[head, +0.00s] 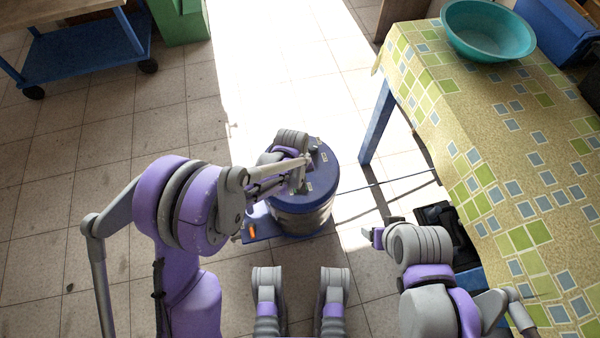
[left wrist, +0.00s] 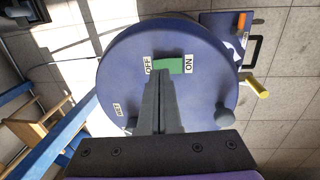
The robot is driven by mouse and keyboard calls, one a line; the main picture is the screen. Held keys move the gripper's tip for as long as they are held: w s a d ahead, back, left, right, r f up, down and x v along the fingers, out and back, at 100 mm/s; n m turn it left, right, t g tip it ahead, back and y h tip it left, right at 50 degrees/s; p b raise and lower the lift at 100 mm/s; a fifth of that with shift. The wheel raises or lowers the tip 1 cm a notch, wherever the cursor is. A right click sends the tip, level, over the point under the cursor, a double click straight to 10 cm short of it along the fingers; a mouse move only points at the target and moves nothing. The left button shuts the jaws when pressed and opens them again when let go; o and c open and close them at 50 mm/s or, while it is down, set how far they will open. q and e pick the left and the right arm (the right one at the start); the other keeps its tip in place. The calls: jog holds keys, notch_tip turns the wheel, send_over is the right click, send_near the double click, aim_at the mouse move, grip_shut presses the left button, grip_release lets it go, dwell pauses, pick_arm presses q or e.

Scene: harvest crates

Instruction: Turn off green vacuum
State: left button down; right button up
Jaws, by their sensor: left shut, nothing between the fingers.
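The vacuum (head: 318,212) is a drum with a blue lid and a metallic body, standing on the tiled floor at the centre of the head view. In the left wrist view its blue lid (left wrist: 205,100) carries a green switch (left wrist: 170,66) between an OFF label and an ON label. My left gripper (left wrist: 163,76) is shut and empty, its fingertips over the OFF side of the switch; I cannot tell whether they touch it. In the head view the left gripper (head: 303,182) is over the lid. My right gripper (head: 375,237) is beside the table, its fingers unclear.
A table with a patterned cloth (head: 535,165) stands at right, holding a teal basin (head: 487,30). A thin cord (head: 385,184) runs from the vacuum toward the table. A blue cart (head: 85,50) stands at upper left. The floor left of the vacuum is clear.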

pick_arm(q)
jog(key=shift+d+f, duration=0.1)
jog(key=shift+f, duration=1.15)
jog(key=shift+f+b, duration=0.1)
jog(key=shift+b, duration=0.25)
jog(key=shift+d+f, duration=0.15)
jog(key=shift+f, duration=0.1)
jog(key=shift+r, duration=0.15)
